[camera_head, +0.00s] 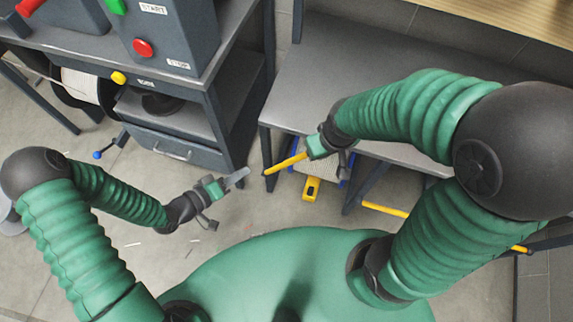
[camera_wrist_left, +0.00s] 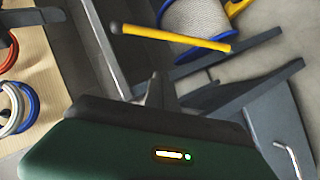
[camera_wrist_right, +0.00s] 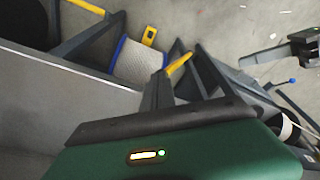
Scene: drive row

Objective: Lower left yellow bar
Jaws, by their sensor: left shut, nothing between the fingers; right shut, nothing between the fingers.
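The left yellow bar (camera_head: 285,164) slants out below the front left corner of the grey bench; its right end is hidden behind my right gripper (camera_wrist_right: 158,82). It also shows in the left wrist view (camera_wrist_left: 175,38), crossing in front of the rope spool, and partly in the right wrist view (camera_wrist_right: 179,64), just beyond the fingertips. My right gripper is shut and empty, close to the bar; I cannot tell if they touch. My left gripper (camera_head: 240,177) is shut and empty, left of the bar and apart from it. A second yellow bar (camera_head: 385,209) lies further right, partly hidden.
The grey bench (camera_head: 330,75) fills the upper right. A blue-and-white spool (camera_wrist_left: 195,18) and a yellow object (camera_head: 311,190) are below it. A machine stand with a drawer (camera_head: 178,149) is on the left.

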